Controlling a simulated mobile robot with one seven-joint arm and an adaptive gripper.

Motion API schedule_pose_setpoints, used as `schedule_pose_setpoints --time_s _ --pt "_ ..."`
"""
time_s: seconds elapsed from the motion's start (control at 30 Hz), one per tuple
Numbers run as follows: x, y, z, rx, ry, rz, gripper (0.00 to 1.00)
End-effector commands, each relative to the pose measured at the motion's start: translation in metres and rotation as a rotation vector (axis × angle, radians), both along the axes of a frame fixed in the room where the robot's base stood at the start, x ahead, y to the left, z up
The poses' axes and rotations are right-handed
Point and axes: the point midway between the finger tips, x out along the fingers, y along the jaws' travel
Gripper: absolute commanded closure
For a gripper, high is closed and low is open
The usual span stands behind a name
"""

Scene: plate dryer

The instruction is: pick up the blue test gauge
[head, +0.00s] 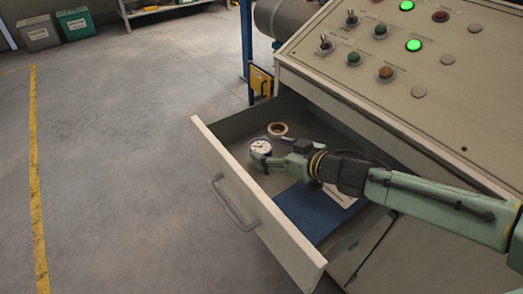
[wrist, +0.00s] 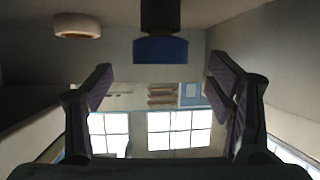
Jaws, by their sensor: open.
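The blue test gauge (head: 260,147), with a white dial face, is inside the pulled-out drawer, near its front panel. My gripper (head: 270,158) is low in the drawer, right at the gauge, and partly hides its lower part. In the wrist view, which looks upside down, the gauge (wrist: 160,50) shows as a blue body with a dark part at the top edge. It lies centred between the two spread fingers of my gripper (wrist: 158,82), toward the fingertip side. The fingers are open, with a gap on each side of the gauge. Contact is not visible.
A tape roll (head: 277,129) lies behind the gauge; it also shows in the wrist view (wrist: 77,26). A blue folder-like item (head: 315,212) lies in the drawer under my arm. The drawer front (head: 250,205) has a handle. The control cabinet (head: 400,80) overhangs the drawer's right side.

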Motion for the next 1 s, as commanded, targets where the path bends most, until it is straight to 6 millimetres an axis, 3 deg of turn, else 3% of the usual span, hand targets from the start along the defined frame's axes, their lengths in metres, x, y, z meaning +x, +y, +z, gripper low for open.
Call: schedule_pose_setpoints --time_s 0.3,0.6,1.0 --pt "0.029 0.03 -0.015 0.003 0.0 0.002 0.26" --pt "0.033 0.033 -0.017 0.0 0.0 0.001 0.26" --pt "0.033 0.033 -0.017 0.0 0.0 0.001 0.52"
